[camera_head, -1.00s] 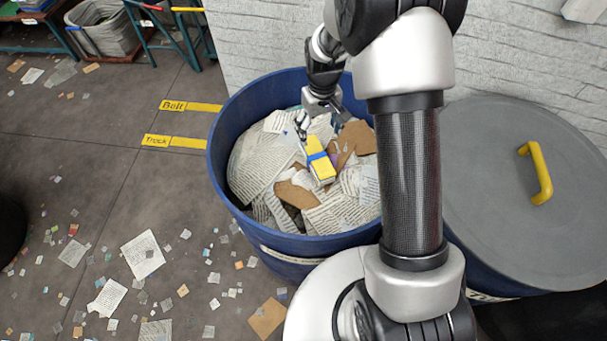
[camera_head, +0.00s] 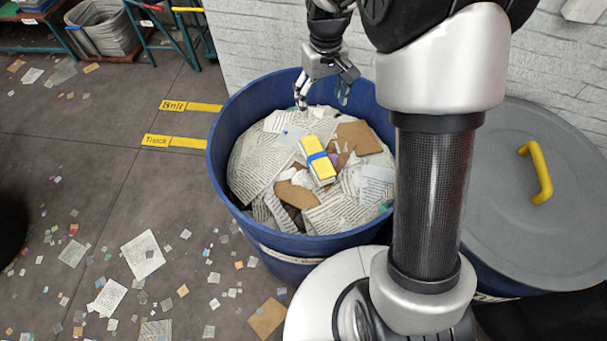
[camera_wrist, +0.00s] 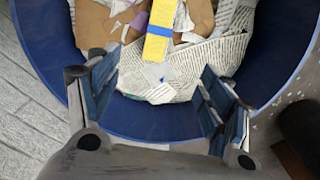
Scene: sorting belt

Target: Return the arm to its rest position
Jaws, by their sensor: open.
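My gripper (camera_head: 322,98) is open and empty above the far part of a blue barrel (camera_head: 222,160) full of paper scraps. In the wrist view my gripper (camera_wrist: 155,100) shows its two fingers wide apart, with nothing between them but the paper and barrel wall below. A yellow block with a blue band (camera_head: 318,160) lies on the paper inside the barrel, apart from the fingers. The yellow block also shows at the top of the wrist view (camera_wrist: 157,43).
A barrel with a grey lid (camera_head: 490,190) and yellow handle (camera_head: 541,172) stands at the right. A white brick wall (camera_head: 262,45) is behind. Yellow floor labels (camera_head: 178,142) and scattered paper lie at the left. A grey bin (camera_head: 103,28) stands at the back left.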

